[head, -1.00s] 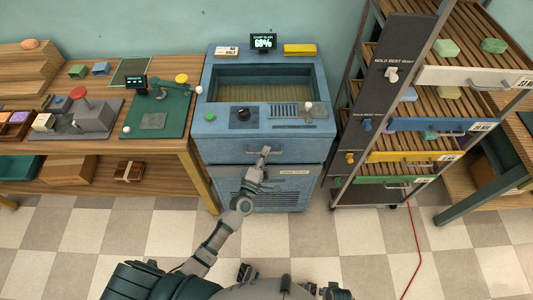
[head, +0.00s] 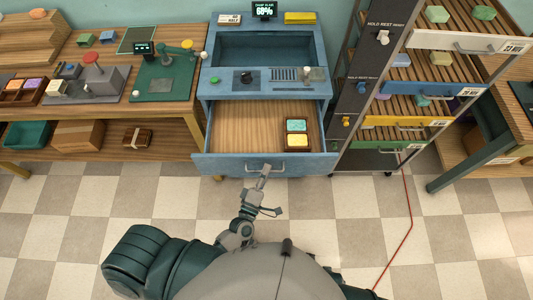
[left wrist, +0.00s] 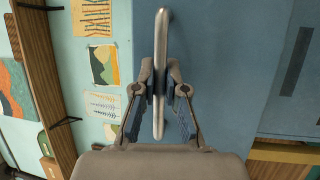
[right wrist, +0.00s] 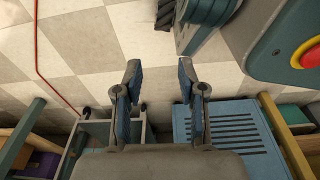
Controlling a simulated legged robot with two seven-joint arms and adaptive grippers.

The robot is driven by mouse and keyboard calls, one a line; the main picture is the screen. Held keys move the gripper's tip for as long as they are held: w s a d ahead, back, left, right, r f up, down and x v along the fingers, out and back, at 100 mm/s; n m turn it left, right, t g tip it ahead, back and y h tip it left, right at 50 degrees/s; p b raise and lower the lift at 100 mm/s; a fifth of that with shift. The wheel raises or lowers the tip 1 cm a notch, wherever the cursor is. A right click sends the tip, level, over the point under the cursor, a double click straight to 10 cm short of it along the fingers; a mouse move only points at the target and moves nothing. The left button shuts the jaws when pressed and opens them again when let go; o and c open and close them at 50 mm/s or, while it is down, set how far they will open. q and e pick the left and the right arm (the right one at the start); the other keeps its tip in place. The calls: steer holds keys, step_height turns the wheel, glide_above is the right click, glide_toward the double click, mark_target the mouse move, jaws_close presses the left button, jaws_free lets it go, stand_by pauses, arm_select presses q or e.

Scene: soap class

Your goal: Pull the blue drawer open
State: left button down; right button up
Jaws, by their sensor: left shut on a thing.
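The blue drawer (head: 222,164) stands far out of the blue cabinet (head: 205,84), and its wooden inside shows in the head view. Its metal handle (left wrist: 160,50) is a bar on the drawer front. My left gripper (head: 264,174) is at this handle. In the left wrist view my left gripper (left wrist: 160,92) is shut on the bar, one finger on each side. In the right wrist view my right gripper (right wrist: 159,75) is open and empty, with only floor between its fingertips. It does not show clearly in the head view.
A small tray with a green and a yellow block (head: 297,140) lies inside the drawer at right. A rack with coloured drawers (head: 410,121) stands close on the right, a wooden workbench (head: 110,113) on the left. A red cable (head: 411,205) crosses the floor at right.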

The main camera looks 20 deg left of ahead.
arm_select(q)
steer(key=shift+s+d+f, duration=0.1)
steer(key=shift+s+d, duration=0.15)
steer(key=shift+s, duration=0.85)
steer(key=shift+s+d+f, duration=0.1)
steer(key=shift+s+d, duration=0.15)
steer(key=shift+s, duration=0.85)
steer(key=c, duration=1.2)
jaws_free()
steer(key=shift+a, duration=0.1)
steer(key=v, duration=1.2)
